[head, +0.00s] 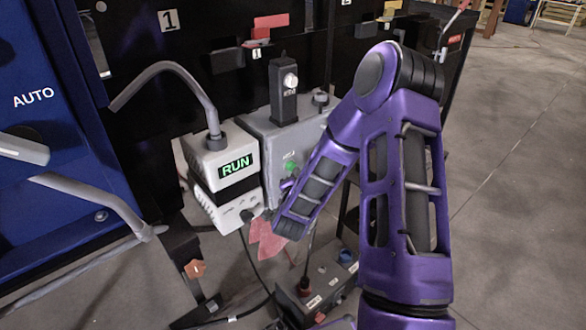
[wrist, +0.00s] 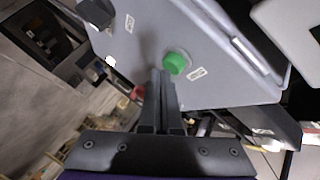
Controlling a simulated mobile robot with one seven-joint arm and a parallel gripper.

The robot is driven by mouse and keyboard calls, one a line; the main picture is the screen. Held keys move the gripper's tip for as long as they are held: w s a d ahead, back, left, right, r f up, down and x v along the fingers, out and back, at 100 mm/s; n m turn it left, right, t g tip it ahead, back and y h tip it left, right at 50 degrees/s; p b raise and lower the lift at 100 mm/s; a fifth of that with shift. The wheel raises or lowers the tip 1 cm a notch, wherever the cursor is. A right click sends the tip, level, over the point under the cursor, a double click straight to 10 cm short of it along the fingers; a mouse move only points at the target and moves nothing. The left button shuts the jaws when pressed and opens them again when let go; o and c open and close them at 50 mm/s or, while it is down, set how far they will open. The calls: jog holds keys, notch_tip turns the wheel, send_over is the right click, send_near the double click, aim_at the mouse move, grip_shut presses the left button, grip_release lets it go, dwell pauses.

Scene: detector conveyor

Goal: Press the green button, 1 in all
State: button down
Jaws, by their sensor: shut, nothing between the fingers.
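The green button (head: 291,167) is on the front of a grey box (head: 262,133) in the head view, just beyond the end of my purple arm. It also shows in the wrist view as a round green cap (wrist: 176,63) on the grey panel (wrist: 212,75). My gripper (wrist: 161,74) is shut with nothing in it. Its fingertips lie just below and left of the button in the wrist picture. I cannot tell whether they touch it. In the head view my arm hides most of the gripper.
A white box with a lit RUN display (head: 238,166) stands left of the grey box. A black post with a pale knob (head: 290,81) rises from the grey box top. A dark control box (head: 318,287) with a blue knob sits below. Open floor (head: 520,150) lies right.

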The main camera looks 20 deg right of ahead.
jog(key=shift+s+d, duration=0.15)
jog(key=shift+s, duration=0.3)
jog(key=s, duration=0.1)
jog(key=s+d+b, duration=0.1)
jog(key=s, duration=0.1)
jog(key=s+d, duration=0.1)
jog(key=shift+s, duration=0.35)
dwell(0.6)
